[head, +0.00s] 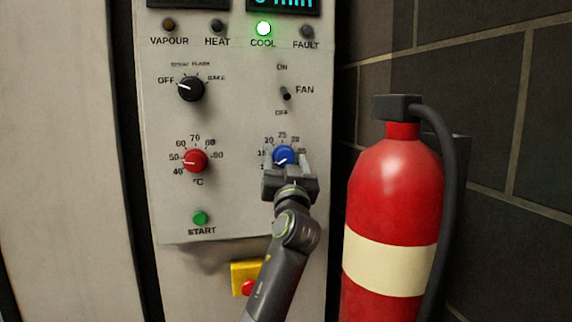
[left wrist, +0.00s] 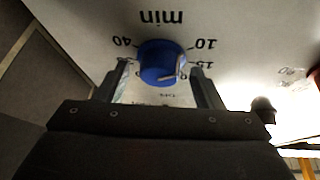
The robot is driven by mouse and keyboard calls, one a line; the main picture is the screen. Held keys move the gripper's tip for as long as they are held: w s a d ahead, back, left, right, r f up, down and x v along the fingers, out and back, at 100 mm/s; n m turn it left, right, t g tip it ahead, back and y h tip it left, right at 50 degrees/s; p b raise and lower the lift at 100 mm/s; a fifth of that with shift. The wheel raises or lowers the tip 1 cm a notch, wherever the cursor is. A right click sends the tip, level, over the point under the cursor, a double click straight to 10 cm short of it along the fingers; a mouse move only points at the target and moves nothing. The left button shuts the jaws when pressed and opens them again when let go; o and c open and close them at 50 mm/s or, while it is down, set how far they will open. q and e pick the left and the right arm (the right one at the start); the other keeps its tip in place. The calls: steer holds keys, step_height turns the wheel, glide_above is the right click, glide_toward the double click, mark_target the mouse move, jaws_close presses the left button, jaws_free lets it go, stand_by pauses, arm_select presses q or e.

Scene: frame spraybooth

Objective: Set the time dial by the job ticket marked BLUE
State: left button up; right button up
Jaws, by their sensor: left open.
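The blue time dial (head: 285,155) is on the right of the control panel, with minute numbers around it; its lower part is hidden by my gripper in the head view. Its pale pointer mark seems to point to the lower left, near the low numbers. In the left wrist view the dial (left wrist: 160,60) shows upside down, with "min" beyond it. My left gripper (head: 290,172) is open at the dial, its fingers to either side of it in the wrist view (left wrist: 159,84); contact cannot be told. No job ticket shows. My right gripper is not in view.
A red °C dial (head: 195,160), black mode knob (head: 190,88), FAN switch (head: 286,93) and green START button (head: 200,218) share the panel. The COOL lamp (head: 264,28) is lit. A red extinguisher (head: 395,205) stands close on the right.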

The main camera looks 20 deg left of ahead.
arm_select(q)
steer(key=shift+r, duration=0.55)
step_height(320, 180, up, 8)
steer(key=shift+f+p, duration=0.25)
steer(key=shift+p, duration=0.4)
steer(key=shift+r, duration=0.7)
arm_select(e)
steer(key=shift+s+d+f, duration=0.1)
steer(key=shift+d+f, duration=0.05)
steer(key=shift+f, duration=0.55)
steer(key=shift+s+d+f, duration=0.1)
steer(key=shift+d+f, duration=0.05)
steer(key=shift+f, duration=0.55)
arm_select(q)
steer(key=shift+f, duration=0.1)
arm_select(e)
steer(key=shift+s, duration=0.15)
